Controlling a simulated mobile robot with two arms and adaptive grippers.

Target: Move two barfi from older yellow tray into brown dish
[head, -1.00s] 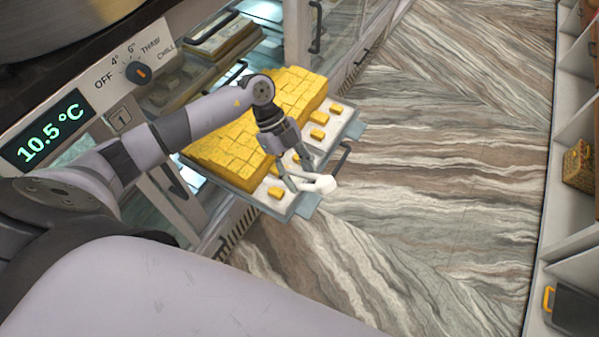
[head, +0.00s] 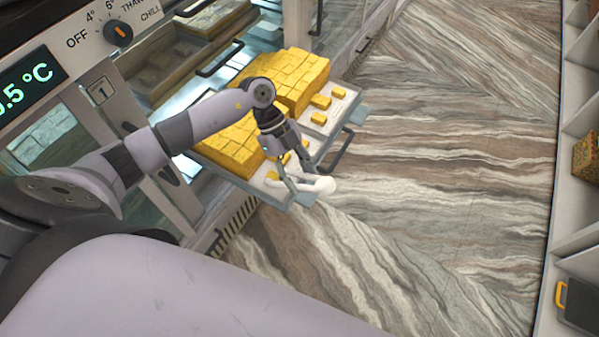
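A pulled-out tray (head: 343,105) holds a large block of yellow barfi (head: 290,75). Several loose barfi, such as one (head: 319,101) and another (head: 272,175), lie along its outer strip. My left gripper (head: 307,184) is at the tray's near outer corner, beside the loose pieces. Its fingers look spread with a gap between them, and I see no barfi held. The arm and gripper hide part of the block and strip. I cannot tell whether the fingertips touch the tray. No brown dish is in view. My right gripper is not in view.
The tray's dark handle (head: 341,150) sticks out over the marbled floor. The glass counter has a control panel with a knob (head: 118,33), and another barfi tray (head: 217,17) is farther back. White shelving (head: 575,245) stands at the right. The floor between is clear.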

